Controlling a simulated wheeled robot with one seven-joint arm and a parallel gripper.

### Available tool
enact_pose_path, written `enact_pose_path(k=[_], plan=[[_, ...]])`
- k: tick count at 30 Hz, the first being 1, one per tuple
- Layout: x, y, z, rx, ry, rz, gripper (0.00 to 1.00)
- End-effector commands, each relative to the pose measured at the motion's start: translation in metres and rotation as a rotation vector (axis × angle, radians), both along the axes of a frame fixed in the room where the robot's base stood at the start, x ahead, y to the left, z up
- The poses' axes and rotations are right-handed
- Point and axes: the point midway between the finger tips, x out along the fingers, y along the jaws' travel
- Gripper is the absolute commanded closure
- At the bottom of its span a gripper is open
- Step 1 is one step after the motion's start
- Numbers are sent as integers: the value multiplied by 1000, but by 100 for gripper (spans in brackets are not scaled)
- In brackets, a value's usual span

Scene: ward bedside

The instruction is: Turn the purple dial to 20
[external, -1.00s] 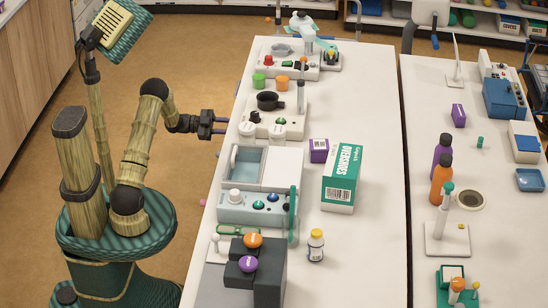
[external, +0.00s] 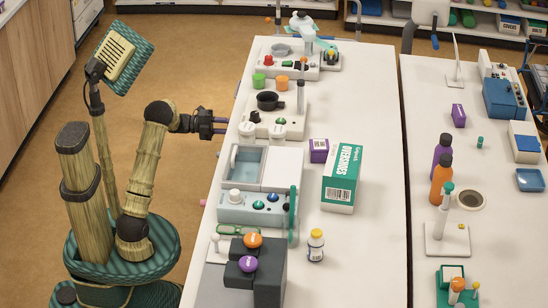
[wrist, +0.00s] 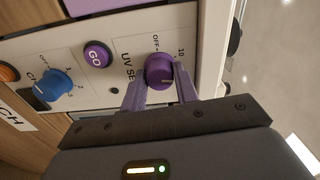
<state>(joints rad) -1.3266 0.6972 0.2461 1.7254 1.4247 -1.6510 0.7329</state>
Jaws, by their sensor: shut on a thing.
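The purple dial (wrist: 160,68) is on a pale panel in the wrist view, beside lettering that starts "UV SE". The marks "OFF" and "10" show next to it. A small pale mark shows low on its face; which setting it points to I cannot tell. My gripper (wrist: 159,80) has one purple finger on each side of the dial and is shut on it. Any mark for 20 is not visible. In the external view my gripper (external: 218,125) is at the left edge of the long table, and the dial is hidden there.
A purple "GO" button (wrist: 97,54) and a blue dial (wrist: 54,85) sit left of the purple dial on the panel. The white tabletop (external: 300,235) holds several devices. Open floor (external: 195,60) lies left of the table.

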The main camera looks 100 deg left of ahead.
Motion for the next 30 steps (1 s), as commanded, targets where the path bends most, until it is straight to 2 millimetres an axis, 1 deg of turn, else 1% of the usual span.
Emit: enact_pose_path(k=[1,6,12,19,30], plan=[[0,0,-9,42,2,0,93],[-1,0,-8,178,2,0,93],[0,0,-6,288,3,0,93],[-1,0,-3,346,3,-1,93],[-1,0,-2,353,4,-1,93]])
